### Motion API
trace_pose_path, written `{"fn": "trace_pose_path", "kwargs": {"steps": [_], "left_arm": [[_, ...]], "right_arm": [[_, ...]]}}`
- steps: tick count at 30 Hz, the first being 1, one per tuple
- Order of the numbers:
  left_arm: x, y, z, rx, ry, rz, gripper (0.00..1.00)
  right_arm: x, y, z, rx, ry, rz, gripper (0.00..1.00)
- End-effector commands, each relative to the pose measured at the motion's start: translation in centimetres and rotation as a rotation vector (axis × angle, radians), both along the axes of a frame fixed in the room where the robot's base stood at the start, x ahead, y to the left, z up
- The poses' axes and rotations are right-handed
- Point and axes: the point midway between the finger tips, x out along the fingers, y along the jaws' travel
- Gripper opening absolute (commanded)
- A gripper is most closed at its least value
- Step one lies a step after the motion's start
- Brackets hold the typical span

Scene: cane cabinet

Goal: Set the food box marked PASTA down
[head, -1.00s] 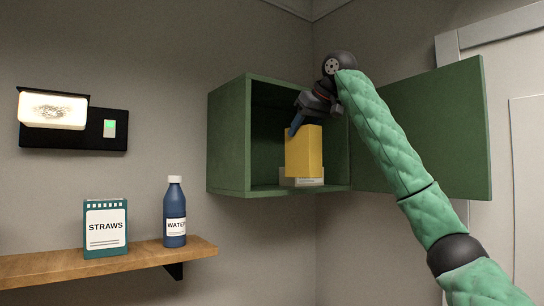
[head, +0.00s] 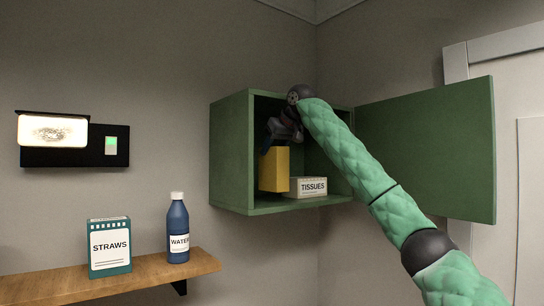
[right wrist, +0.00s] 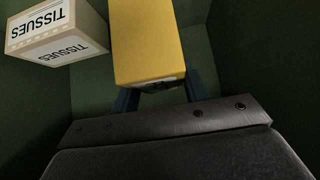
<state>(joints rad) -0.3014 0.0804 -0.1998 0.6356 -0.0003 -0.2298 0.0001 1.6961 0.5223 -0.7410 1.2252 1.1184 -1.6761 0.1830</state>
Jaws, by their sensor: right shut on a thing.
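A yellow box (head: 274,169) is inside the open green cabinet (head: 232,152), left of the white tissues box. It also shows in the right wrist view (right wrist: 148,42); its marking cannot be read. My right gripper (head: 268,146) reaches down into the cabinet from above the box. In the right wrist view its blue fingers (right wrist: 160,92) are shut on the yellow box, one on each side. The box is roughly upright near the cabinet floor; whether it touches the floor cannot be told. My left gripper is not in view.
The tissues box (head: 308,187) stands on the cabinet floor to the right. The cabinet door (head: 430,150) is swung open to the right. A wooden shelf (head: 150,275) holds a straws box (head: 109,247) and a water bottle (head: 178,228). A lit lamp (head: 55,130) is on the wall.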

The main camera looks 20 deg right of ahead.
Motion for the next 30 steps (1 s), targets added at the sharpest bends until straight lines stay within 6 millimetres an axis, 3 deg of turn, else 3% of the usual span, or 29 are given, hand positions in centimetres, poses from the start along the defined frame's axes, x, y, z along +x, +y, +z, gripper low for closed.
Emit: {"fn": "trace_pose_path", "kwargs": {"steps": [5,15,28,29,30], "left_arm": [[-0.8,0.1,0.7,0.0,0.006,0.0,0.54],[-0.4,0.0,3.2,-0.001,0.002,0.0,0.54],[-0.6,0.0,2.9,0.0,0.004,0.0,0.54],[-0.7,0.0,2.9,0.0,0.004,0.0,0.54],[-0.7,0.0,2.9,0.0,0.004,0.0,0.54]], "right_arm": [[0.9,0.3,0.2,0.0,-0.001,0.0,0.0],[0.8,0.2,-3.0,-0.001,0.0,-0.001,0.0],[0.8,0.3,-3.8,0.0,-0.001,-0.001,0.0],[0.8,0.3,-3.8,0.0,-0.001,-0.001,0.51],[0.8,0.3,-3.7,0.0,-0.001,-0.001,0.59]]}}
